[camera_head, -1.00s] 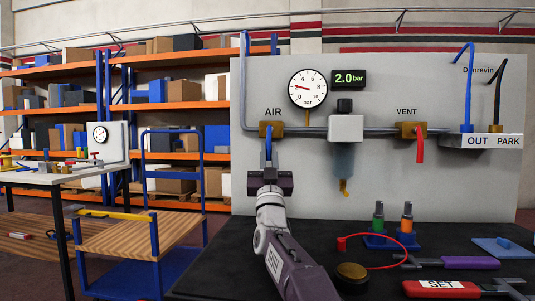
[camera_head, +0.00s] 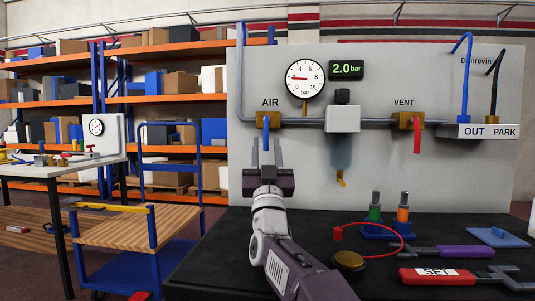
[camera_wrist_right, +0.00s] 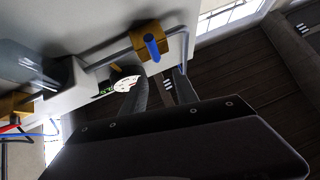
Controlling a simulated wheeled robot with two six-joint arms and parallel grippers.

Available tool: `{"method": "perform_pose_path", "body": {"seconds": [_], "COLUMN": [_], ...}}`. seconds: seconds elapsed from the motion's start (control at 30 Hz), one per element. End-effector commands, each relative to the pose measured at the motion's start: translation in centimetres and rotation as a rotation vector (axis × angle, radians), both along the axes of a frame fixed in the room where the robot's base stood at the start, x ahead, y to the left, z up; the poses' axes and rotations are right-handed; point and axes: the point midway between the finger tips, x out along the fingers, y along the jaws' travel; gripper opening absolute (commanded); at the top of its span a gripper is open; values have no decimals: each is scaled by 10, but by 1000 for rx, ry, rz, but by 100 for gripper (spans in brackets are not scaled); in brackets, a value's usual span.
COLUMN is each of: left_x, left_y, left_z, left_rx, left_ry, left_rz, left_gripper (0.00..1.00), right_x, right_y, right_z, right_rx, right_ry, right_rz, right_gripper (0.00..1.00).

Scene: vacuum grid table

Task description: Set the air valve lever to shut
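The air valve is a brass block (camera_head: 270,119) under the AIR label on the grey panel. Its blue lever (camera_head: 266,133) hangs straight down, across the horizontal pipe. In the right wrist view the brass block (camera_wrist_right: 147,36) and the blue lever (camera_wrist_right: 152,47) show beyond my fingers. My right gripper (camera_head: 266,156) is open and empty, just below the lever's lower end, fingers pointing up. It looks apart from the lever, though the depth gap is hard to judge. Its spread fingers also show in the wrist view (camera_wrist_right: 159,92). My left gripper is not in view.
The round gauge (camera_head: 305,78) and the 2.0 bar display (camera_head: 346,69) sit above. The VENT valve's red lever (camera_head: 417,138) hangs down at right.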

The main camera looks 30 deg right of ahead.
Motion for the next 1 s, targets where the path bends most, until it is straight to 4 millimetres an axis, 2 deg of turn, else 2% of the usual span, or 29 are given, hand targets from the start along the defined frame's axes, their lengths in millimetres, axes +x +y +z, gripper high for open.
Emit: {"method": "perform_pose_path", "body": {"seconds": [0.03, 0.1, 0.33, 0.5, 1.0], "left_x": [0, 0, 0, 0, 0], "left_y": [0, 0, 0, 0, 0], "left_z": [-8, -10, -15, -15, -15], "left_rx": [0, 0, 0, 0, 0], "left_ry": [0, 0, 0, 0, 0], "left_rz": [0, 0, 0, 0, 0], "left_gripper": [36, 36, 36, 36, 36], "right_x": [-10, -22, -49, -55, -55], "right_y": [5, 10, 21, 24, 24], "right_z": [-3, -2, -1, -1, -1], "right_rx": [1, 1, 2, 0, 1], "right_ry": [-2, -2, -1, 0, 0], "right_rz": [3, 1, 1, 0, -1], "right_gripper": [36, 36, 36, 36, 36]}}
